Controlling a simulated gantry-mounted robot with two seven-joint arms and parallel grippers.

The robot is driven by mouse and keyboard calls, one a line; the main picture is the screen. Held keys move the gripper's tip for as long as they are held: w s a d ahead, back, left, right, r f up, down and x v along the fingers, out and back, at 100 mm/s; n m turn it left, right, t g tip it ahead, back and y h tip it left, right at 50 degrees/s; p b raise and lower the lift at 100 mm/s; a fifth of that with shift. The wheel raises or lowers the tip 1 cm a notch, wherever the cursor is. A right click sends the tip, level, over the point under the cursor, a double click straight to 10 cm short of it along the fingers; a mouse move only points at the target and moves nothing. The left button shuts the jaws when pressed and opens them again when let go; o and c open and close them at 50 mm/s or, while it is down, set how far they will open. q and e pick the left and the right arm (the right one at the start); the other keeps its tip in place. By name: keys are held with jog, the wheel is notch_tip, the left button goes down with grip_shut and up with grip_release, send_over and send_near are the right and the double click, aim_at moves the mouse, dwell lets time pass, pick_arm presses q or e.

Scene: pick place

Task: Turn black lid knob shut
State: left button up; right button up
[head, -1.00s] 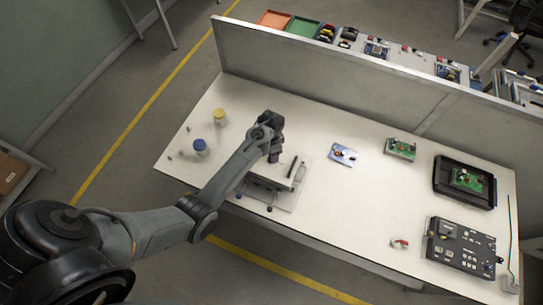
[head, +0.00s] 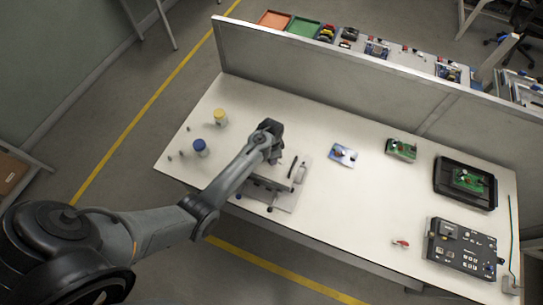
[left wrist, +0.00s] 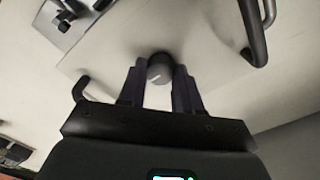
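The black lid knob (left wrist: 160,69) is a dark round knob with a short white line on its top, seen in the left wrist view. It stands on a pale lid panel (left wrist: 110,48). My left gripper (left wrist: 160,75) has one finger on each side of the knob, very close to it. I cannot tell whether the fingers press on it. In the head view the wrist of my left arm hides the knob and fingertips. The grey unit (head: 284,198) carrying the lid sits at the table's front edge. My right gripper is not in view.
Dark bent handles (left wrist: 256,35) rise from the panel near the gripper. A blue-capped jar (head: 200,147) and yellow-capped jar (head: 220,118) stand to the left. Circuit boards, a black tray (head: 441,180) and a control box (head: 437,250) lie right.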

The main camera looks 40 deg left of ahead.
pick_arm(q)
jog(key=shift+c, duration=1)
jog(key=shift+r+n+p, duration=0.15)
jog(key=shift+n+p, duration=1.15)
jog(key=shift+n, duration=0.3)
jog(key=n+p, duration=0.2)
jog(key=n, duration=0.2)
jog(key=n+p, duration=0.1)
jog(key=n, duration=0.4)
jog(key=shift+n, duration=0.4)
jog(key=n, duration=0.4)
jog(key=shift+f+n, duration=0.2)
jog(key=shift+n, duration=0.2)
